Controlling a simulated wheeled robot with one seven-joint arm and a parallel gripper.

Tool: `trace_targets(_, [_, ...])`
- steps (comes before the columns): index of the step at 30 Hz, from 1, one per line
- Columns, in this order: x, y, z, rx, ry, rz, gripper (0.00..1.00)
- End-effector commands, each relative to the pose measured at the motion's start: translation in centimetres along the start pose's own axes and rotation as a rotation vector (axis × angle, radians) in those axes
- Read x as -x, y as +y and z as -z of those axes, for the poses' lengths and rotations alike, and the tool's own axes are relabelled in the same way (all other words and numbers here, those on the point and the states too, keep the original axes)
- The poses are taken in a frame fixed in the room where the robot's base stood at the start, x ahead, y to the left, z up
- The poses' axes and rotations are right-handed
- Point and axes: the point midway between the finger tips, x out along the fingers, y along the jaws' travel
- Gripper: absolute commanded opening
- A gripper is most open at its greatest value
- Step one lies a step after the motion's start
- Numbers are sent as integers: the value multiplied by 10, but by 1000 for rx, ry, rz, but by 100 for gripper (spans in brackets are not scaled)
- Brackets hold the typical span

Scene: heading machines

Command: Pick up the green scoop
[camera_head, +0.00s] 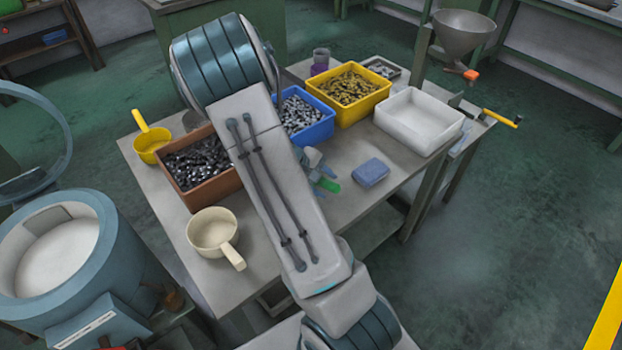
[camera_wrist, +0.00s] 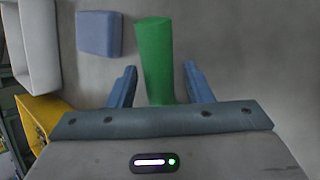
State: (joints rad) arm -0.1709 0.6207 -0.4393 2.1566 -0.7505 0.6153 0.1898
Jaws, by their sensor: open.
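The green scoop (camera_wrist: 154,62) shows in the wrist view as a long green piece, probably its handle, running down between the fingers of my open gripper (camera_wrist: 161,88). I see a gap on both sides of it, so the fingers are apart from it. Its near end is hidden by the gripper body. In the head view a small green part of the scoop (camera_head: 329,185) shows on the table beside my gripper (camera_head: 318,171); my arm hides the rest.
A blue block (camera_head: 370,172) lies right of the scoop. White (camera_head: 437,138), yellow (camera_head: 384,98), blue (camera_head: 327,128) and brown (camera_head: 229,185) bins stand on the table (camera_head: 283,232). A cream scoop (camera_head: 212,232) and a yellow scoop (camera_head: 151,143) stand at the left.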

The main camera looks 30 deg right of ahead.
Motion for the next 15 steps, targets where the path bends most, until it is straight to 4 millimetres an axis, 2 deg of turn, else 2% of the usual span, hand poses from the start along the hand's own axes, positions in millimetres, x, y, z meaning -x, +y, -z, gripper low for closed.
trace_targets(2, [0,0,0,0,0,0,46])
trace_targets(6, [0,0,0,0,0,0,7])
trace_targets(7, [0,0,0,0,0,0,0])
trace_targets(15, [1,0,0,-1,0,0,0])
